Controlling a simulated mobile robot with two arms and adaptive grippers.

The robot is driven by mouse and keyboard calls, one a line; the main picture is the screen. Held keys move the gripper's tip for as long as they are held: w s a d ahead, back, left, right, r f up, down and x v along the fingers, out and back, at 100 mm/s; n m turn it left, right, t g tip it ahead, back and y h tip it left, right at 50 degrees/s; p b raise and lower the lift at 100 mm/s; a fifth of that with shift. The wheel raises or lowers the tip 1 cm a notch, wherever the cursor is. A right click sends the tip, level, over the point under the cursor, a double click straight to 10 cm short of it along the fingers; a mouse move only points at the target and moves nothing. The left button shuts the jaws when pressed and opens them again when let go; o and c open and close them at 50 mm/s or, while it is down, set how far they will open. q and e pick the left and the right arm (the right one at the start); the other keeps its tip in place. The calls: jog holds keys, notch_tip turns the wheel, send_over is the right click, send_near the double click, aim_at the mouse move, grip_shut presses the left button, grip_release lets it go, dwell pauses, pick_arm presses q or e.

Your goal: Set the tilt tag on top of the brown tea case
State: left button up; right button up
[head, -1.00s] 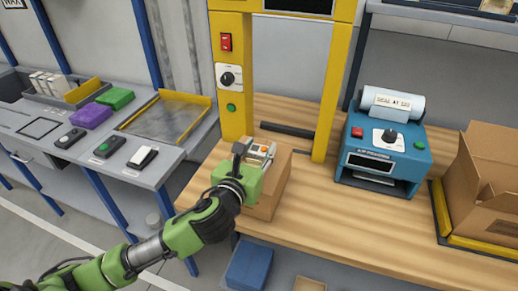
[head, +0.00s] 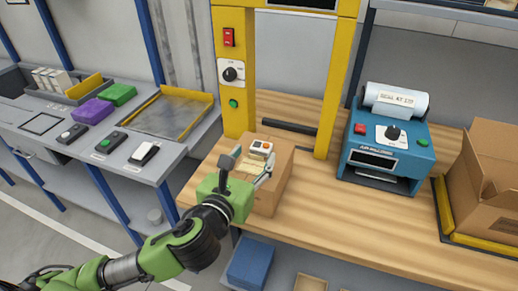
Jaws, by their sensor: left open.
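The brown tea case (head: 270,187) stands on the wooden bench inside the yellow frame. The tilt tag (head: 262,147), small and pale with an orange-red mark, lies on top of the case toward its back edge. My left gripper (head: 248,169) is open and empty at the near side of the case top, in front of the tag and apart from it. Its green palm hides the case's near left part. My right gripper does not show.
A yellow post (head: 233,75) with a red switch and dial rises just behind the case. A blue air-pillow machine (head: 388,150) and an open cardboard box (head: 485,185) stand to the right. Bare bench (head: 330,215) lies between. A grey side table (head: 125,165) holds several small items.

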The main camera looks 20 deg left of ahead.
pick_arm(q)
jog(key=s+p, duration=0.1)
jog(key=s, duration=0.1)
jog(key=s+r+p, duration=0.1)
jog(key=s, duration=0.2)
jog(key=shift+s+a, duration=0.1)
jog(key=shift+s, duration=0.2)
jog(key=shift+f, duration=0.15)
